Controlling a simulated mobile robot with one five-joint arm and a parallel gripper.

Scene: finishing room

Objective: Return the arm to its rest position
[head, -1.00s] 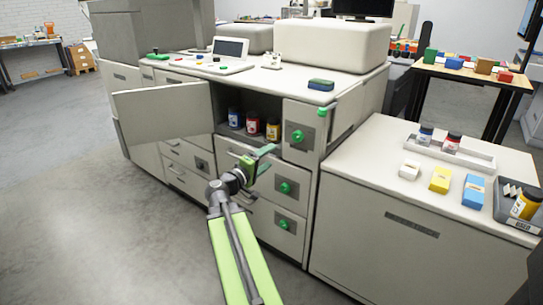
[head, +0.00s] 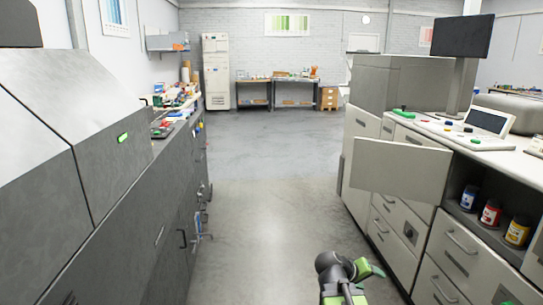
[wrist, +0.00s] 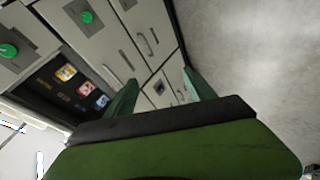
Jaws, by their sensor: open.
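My gripper (wrist: 160,95) shows in the wrist view with its two green fingers apart and nothing between them. Beyond it are the cabinet's drawer fronts and the grey floor. In the head view my gripper (head: 366,270) is at the bottom, right of centre, over the floor and to the left of the white cabinet's drawers (head: 460,242). Only the end of my arm shows there, and the fingers are partly hidden.
An open cabinet door (head: 400,170) juts into the aisle at right. A dark grey machine (head: 60,180) lines the left. The aisle floor (head: 265,200) between is clear.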

